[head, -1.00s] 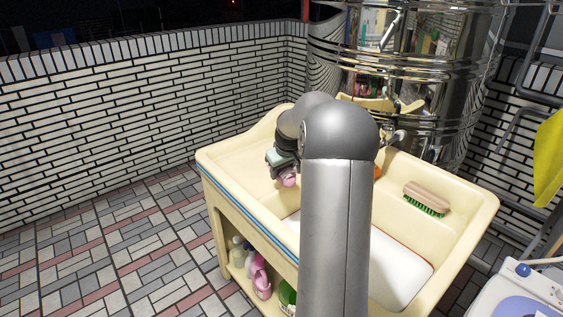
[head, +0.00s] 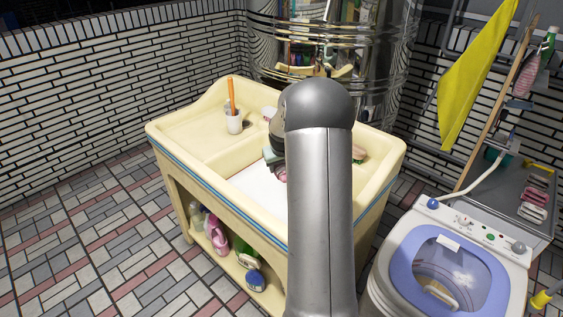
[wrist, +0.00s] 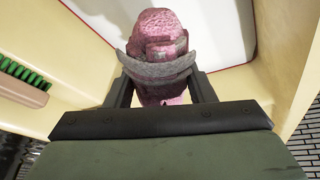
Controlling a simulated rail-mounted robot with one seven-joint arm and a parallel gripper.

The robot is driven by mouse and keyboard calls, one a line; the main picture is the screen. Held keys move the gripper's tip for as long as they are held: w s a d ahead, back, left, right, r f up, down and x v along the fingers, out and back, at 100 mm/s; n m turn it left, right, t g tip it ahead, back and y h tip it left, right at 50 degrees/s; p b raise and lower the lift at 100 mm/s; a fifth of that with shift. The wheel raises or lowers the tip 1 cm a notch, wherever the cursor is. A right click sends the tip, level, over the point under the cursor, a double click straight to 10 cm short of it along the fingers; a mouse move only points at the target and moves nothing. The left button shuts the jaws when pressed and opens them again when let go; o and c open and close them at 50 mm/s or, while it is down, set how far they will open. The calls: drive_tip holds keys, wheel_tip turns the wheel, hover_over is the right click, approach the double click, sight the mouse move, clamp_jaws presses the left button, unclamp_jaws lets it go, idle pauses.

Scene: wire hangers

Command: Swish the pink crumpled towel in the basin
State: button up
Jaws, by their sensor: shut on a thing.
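The pink crumpled towel (wrist: 160,35) is pinched between the two fingers of my gripper (wrist: 162,88) in the wrist view. Part of it bulges out beyond the fingertips. In the head view a small bit of the pink towel (head: 281,174) shows beside my arm, over the white basin floor. The cream basin (head: 222,178) stands in the middle of the head view, and its white floor (wrist: 98,18) shows behind the towel in the wrist view. My arm hides much of the basin and most of my gripper. I cannot tell whether the towel touches the basin floor.
A brush with green bristles (wrist: 22,68) lies on the basin's ledge; its brown back (head: 358,153) shows in the head view. A white cup with an orange item (head: 234,122) stands on the left ledge. Bottles (head: 217,232) fill the shelf below. A washing machine (head: 405,262) stands at right.

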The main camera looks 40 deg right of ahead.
wheel_tip(320, 180, down, 23)
drive_tip(key=b, duration=1.5)
